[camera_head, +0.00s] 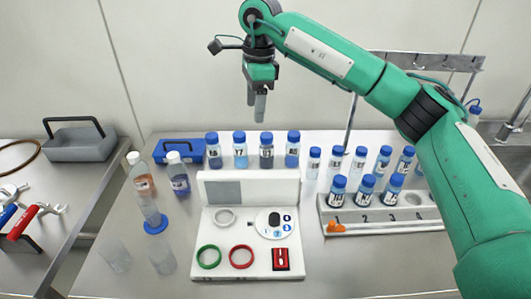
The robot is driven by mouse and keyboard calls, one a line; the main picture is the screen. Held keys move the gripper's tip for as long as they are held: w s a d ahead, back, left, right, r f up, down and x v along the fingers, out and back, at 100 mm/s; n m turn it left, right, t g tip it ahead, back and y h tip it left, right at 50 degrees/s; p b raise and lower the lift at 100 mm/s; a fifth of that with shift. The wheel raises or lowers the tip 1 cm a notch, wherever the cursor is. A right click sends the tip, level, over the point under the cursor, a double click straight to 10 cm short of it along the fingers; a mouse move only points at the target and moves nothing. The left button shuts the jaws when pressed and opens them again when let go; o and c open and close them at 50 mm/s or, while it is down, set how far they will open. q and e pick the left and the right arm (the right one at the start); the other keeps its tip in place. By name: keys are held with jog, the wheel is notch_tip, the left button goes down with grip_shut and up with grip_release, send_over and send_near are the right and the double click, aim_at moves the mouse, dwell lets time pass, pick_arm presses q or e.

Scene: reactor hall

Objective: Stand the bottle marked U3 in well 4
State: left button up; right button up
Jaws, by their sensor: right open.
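The rack (380,228) stands at the right of the bench, with numbered wells along its front. Blue-capped bottles stand in well 1 (337,191), well 2 (364,189) and well 3 (392,188). Well 4 (413,199) looks empty. More small blue-capped bottles (336,162) stand in a row behind the rack. The labels are too small for me to tell which bottle is U3. My right gripper (257,106) is open and empty, pointing down, high above and behind the larger bottles at the back. My left gripper is not in view.
Several larger blue-capped bottles (239,150) stand behind a white panel device (213,262). Clear vessels (161,255) and capped bottles (178,174) stand at the left. My right arm covers the rack's right side. The front right bench (380,265) is clear.

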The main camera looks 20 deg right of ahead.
aim_at(267, 135)
jog(key=shift+h, duration=0.5)
jog(key=f, duration=0.2)
jog(key=d+f+p, duration=0.1)
jog(key=f, duration=0.1)
jog(key=d+f, duration=0.1)
jog(key=f, duration=0.2)
jog(key=shift+w+d+p, duration=0.2)
jog(key=shift+d+p, duration=0.05)
jog(key=shift+p, duration=0.1)
jog(key=shift+f+p, duration=0.3)
jog(key=shift+f, duration=0.2)
jog(key=f, duration=0.1)
jog(key=f+p, duration=0.1)
jog(key=f, duration=0.1)
jog(key=shift+w+d+f+p, duration=0.1)
jog(key=shift+d+f+p, duration=0.2)
jog(key=shift+f, duration=0.45)
jog(key=c, duration=1.2)
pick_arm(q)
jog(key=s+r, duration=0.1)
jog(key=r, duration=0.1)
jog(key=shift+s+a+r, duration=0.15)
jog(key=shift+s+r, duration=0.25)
pick_arm(e)
jog(key=shift+r, duration=0.15)
